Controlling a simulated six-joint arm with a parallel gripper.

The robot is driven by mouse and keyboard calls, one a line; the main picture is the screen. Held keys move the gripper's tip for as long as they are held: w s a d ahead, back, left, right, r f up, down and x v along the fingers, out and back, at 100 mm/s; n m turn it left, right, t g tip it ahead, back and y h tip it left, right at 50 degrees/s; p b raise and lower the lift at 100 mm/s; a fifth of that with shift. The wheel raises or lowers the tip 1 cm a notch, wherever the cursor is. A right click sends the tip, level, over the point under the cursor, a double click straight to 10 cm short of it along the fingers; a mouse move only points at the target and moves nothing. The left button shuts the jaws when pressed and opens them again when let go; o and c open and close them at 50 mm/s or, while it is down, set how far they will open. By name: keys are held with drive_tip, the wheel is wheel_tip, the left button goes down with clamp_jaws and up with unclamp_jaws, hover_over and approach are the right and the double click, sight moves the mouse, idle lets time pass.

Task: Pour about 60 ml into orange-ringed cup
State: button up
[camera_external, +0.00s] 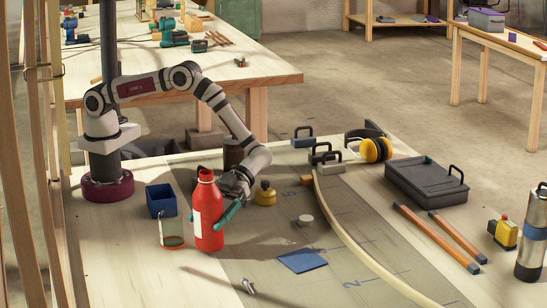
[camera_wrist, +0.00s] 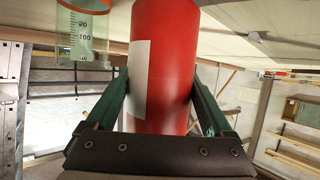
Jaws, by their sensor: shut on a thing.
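A red bottle (camera_external: 208,222) with a white label stands upright at the front left of the bench in the external view. My gripper (camera_external: 226,212) is shut on its body from the right, with teal fingers on either side. In the wrist view the red bottle (camera_wrist: 175,65) fills the middle between my fingers (camera_wrist: 160,90). The clear orange-ringed cup (camera_external: 172,241) stands just left of the bottle, its ring low down. In the wrist view the cup (camera_wrist: 84,40) appears at upper left with graduation marks. The bottle is opaque, so its contents are hidden.
A blue open box (camera_external: 161,200) stands behind the cup. A yellow weight (camera_external: 265,194), a pale disc (camera_external: 305,220) and a blue cloth (camera_external: 302,261) lie to the right. A long bent lath (camera_external: 350,240) curves across the bench. A small metal part (camera_external: 248,286) lies in front.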

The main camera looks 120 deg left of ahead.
sight(216, 211)
drive_tip(key=shift+r, duration=0.1)
drive_tip(key=shift+w+r+m+t+y, duration=0.1)
drive_tip(key=shift+m+t+y, duration=0.05)
drive_tip(key=shift+m+t, duration=0.4)
drive_tip(key=shift+w+r+m+t+y, duration=0.1)
drive_tip(key=shift+m+t+y, duration=0.05)
drive_tip(key=shift+m+t, duration=0.4)
drive_tip(key=m+t, duration=0.2)
drive_tip(key=shift+f+m, duration=0.2)
drive_tip(key=shift+m, duration=0.1)
drive_tip(key=w+m+t, duration=0.1)
drive_tip(key=w+f+m+t, duration=0.1)
drive_tip(key=m, duration=0.1)
drive_tip(key=shift+a+f+t, duration=0.15)
drive_tip(key=shift+f+t, duration=0.15)
drive_tip(key=shift+w+r+m+t, duration=0.15)
drive_tip(key=shift+r+m+t, duration=0.45)
drive_tip(key=shift+r, duration=0.1)
drive_tip(key=shift+s+r+m+t, duration=0.3)
drive_tip(key=shift+r+m, duration=0.3)
drive_tip(key=shift+r, duration=0.25)
drive_tip(key=shift+r+m+t, duration=0.4)
drive_tip(key=shift+r+m, duration=0.1)
drive_tip(key=shift+r, duration=0.2)
drive_tip(key=shift+r, duration=0.1)
drive_tip(key=shift+s+m+t, duration=0.2)
drive_tip(key=shift+m+t, duration=0.2)
drive_tip(key=shift+m, duration=0.2)
